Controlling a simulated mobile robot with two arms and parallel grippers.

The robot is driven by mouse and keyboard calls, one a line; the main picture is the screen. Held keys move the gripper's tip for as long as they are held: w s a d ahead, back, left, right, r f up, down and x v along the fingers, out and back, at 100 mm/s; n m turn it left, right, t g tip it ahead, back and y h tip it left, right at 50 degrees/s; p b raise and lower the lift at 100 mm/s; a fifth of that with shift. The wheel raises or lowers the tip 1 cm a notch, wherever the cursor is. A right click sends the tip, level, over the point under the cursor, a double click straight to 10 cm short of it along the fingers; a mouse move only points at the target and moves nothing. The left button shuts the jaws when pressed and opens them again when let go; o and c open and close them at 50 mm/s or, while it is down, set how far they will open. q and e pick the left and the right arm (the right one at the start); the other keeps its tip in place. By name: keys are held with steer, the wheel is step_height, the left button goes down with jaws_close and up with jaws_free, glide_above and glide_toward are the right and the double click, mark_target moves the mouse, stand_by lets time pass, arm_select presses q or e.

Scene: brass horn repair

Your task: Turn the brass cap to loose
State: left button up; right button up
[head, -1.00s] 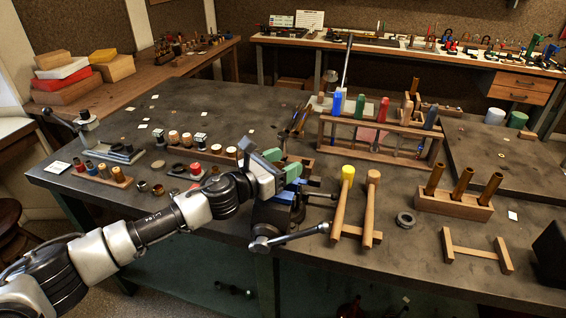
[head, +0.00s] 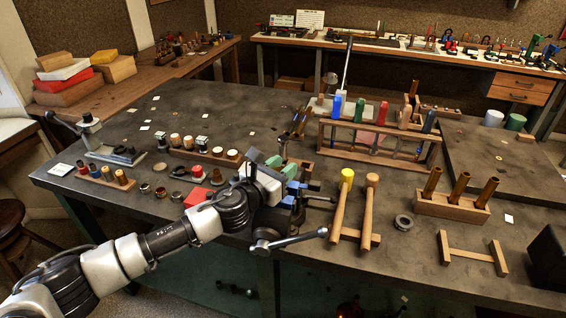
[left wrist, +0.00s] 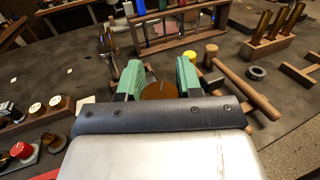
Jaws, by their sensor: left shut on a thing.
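My left gripper (head: 287,173) is over the blue vise (head: 287,200) at the front edge of the bench, pointing away from me. In the left wrist view its two green fingers (left wrist: 158,80) stand on either side of a round brass cap (left wrist: 159,91) with a dark slot in its top. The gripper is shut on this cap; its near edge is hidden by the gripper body. In the head view the cap is hidden behind the gripper. My right gripper is in neither view.
The vise handle (head: 290,240) sticks out in front of the bench. Two mallets (head: 342,205) and a grey ring (head: 404,222) lie to the right. A tool rack (head: 375,148) stands behind. Left are a red block (head: 196,196) and wooden blocks with small parts (head: 105,177).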

arm_select(q)
steer(key=n+t+y+p, duration=0.1)
steer(key=y, duration=0.1)
steer(key=n+t+y+p, duration=0.1)
steer(key=n, duration=0.1)
steer(key=shift+a+r+y, duration=0.1)
steer(key=shift+r+y, duration=0.1)
steer(key=shift+y, duration=0.2)
steer(key=n+y, duration=0.1)
steer(key=y, duration=0.1)
steer(key=n+t+y+p, duration=0.1)
steer(key=y, duration=0.1)
steer(key=shift+w+a+f+n+t, duration=0.1)
steer(key=shift+w+a+n+t, duration=0.1)
steer(key=shift+n+t, duration=0.1)
steer(key=n+y, duration=0.1)
steer(key=y, duration=0.1)
steer(key=n+y+p, duration=0.1)
steer(key=y, duration=0.1)
steer(key=shift+a+n, duration=0.2)
steer(key=shift+n, duration=0.1)
steer(key=shift+a+n+y, duration=0.2)
steer(key=shift+n+y, duration=0.6)
steer(key=shift+y, duration=0.5)
steer(key=shift+a+n+y, duration=0.15)
steer(key=shift+n+y, duration=0.65)
steer(key=shift+y, duration=0.5)
steer(key=o, duration=0.9)
steer(key=shift+f, duration=0.1)
steer(key=shift+o, duration=0.2)
